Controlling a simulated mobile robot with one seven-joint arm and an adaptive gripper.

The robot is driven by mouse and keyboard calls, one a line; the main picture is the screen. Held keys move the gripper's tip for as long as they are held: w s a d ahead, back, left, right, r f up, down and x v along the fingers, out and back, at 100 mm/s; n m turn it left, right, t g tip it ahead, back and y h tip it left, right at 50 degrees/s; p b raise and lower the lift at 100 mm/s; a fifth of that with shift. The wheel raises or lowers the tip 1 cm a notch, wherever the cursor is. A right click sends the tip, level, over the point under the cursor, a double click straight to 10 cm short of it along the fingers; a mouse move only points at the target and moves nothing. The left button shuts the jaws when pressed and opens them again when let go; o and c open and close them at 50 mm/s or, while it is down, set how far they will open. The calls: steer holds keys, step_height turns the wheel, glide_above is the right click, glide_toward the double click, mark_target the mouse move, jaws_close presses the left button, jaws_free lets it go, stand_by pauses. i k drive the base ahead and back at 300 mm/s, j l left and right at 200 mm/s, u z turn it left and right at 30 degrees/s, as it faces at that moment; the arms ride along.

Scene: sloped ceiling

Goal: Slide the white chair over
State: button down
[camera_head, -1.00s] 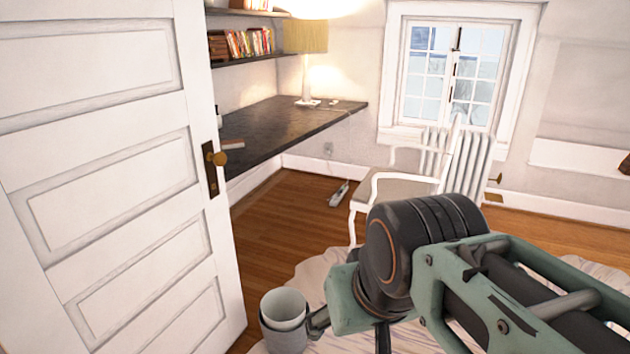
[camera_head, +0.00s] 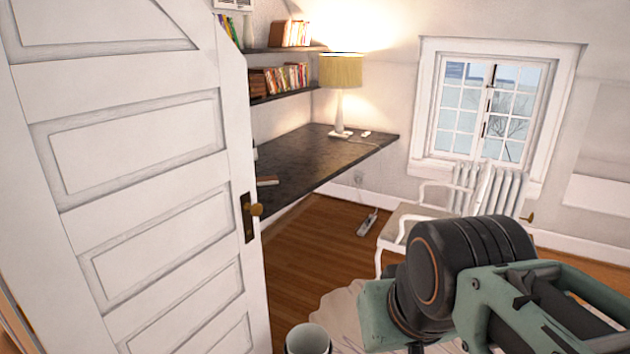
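The white chair (camera_head: 402,217) stands upright on the wood floor, right of the desk and in front of the radiator. It has curved white armrests and a pale seat. My arm's dark joint and green link cover its lower right part, so some of its legs are hidden. My gripper is not visible in this view. I cannot tell whether any part of my arm touches the chair.
A white panelled door (camera_head: 150,170) with a brass knob fills the left. A dark desk (camera_head: 310,155) lines the wall. A round grey container (camera_head: 308,340) stands low in front. A power strip (camera_head: 367,222) and pale rug (camera_head: 340,310) lie on bare floor.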

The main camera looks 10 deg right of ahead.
mark_target(394, 236)
steer(key=i+l, duration=0.2)
steer(key=l, duration=0.15)
steer(key=i+l+u, duration=0.1)
steer(key=i+l, duration=0.35)
steer(key=l, duration=0.25)
steer(key=i+l+u, duration=0.1)
steer(key=l, duration=0.25)
steer(key=i+l+u, duration=0.1)
steer(key=i+l, duration=0.15)
steer(key=l, duration=0.3)
steer(key=i+l+u, duration=0.1)
steer(key=l, duration=0.45)
steer(key=i+l+u, duration=0.1)
steer(key=i+l, duration=0.2)
steer(key=l, duration=0.3)
steer(key=i+l+u, duration=0.1)
steer(key=l, duration=0.45)
steer(key=i+l+u, duration=0.15)
steer(key=l, duration=0.45)
steer(key=i+l+u, duration=0.1)
steer(key=l, duration=0.55)
steer(key=i+l+u, duration=0.1)
steer(key=l, duration=0.5)
steer(key=i+l+u, duration=0.1)
steer(key=l, duration=0.55)
